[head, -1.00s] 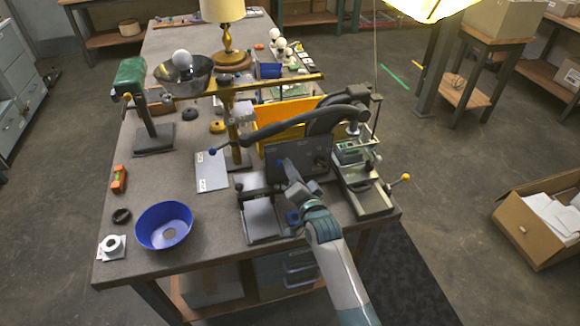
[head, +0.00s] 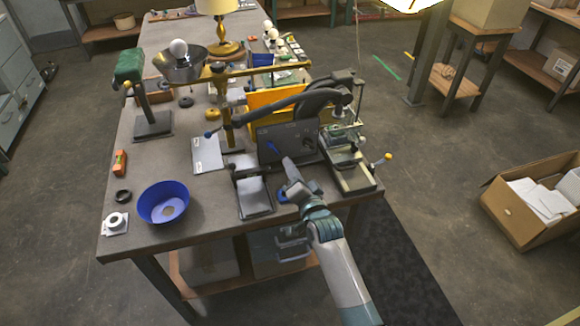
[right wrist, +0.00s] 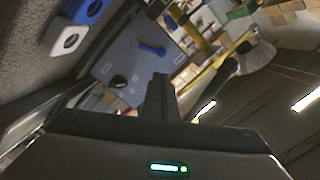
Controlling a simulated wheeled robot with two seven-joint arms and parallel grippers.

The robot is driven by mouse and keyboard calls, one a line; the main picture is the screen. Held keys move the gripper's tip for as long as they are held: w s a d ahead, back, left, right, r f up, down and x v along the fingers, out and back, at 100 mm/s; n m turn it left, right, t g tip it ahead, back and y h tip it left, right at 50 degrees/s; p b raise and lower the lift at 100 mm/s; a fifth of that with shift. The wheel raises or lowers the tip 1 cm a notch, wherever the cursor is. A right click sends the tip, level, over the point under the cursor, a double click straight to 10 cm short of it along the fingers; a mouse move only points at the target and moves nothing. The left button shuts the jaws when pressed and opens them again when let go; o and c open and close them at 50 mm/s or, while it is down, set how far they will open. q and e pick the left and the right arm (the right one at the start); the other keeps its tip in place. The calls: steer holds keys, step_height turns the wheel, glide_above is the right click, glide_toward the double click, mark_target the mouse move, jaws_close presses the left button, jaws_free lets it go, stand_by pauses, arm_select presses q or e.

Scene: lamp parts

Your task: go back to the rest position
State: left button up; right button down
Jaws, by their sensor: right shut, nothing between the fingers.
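My right gripper (head: 288,168) shows in the head view at the front of the workbench (head: 130,228), over the press-like machine's front. Its fingers are closed and empty; they also show in the right wrist view (right wrist: 160,98). A dark upright panel (head: 300,136) with a blue lever (head: 272,147) stands just beyond the fingertips, with a visible gap. The panel (right wrist: 118,75) and the blue lever (right wrist: 152,48) also show in the right wrist view. My left gripper is out of view.
A brass lamp (head: 225,45) stands behind. An open cardboard box (head: 520,215) is on the floor at right.

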steer(key=s+d+f+n+g+h, duration=0.1)
steer(key=s+d+f+g, duration=0.1)
steer(key=s+d+f, duration=0.35)
steer(key=s+d+f+n+g+h, duration=0.1)
steer(key=s+d+f+n+g, duration=0.15)
steer(key=s, duration=0.55)
steer(key=s+d+f+n+g+h, duration=0.1)
steer(key=s+d+f+g, duration=0.1)
steer(key=s+d+f, duration=0.4)
steer(key=s+d+r+n+g+h, duration=0.1)
steer(key=s+d+n+g+h, duration=0.3)
steer(key=s, duration=0.9)
steer(key=s+d+r+g+y, duration=0.15)
steer(key=s+d, duration=0.55)
steer(key=s, duration=0.7)
step_height(320, 180, down, 34)
steer(key=s+g+b, duration=0.1)
steer(key=g+b, duration=0.1)
steer(key=b, duration=0.2)
steer(key=s+d+f+g+h+b, duration=0.1)
steer(key=s+d+f+b, duration=0.1)
steer(key=s+f, duration=1.5)
step_height(320, 180, down, 3)
steer(key=shift+s+d+r+b, duration=0.1)
steer(key=shift+s+d+b, duration=0.25)
steer(key=shift+b, duration=0.35)
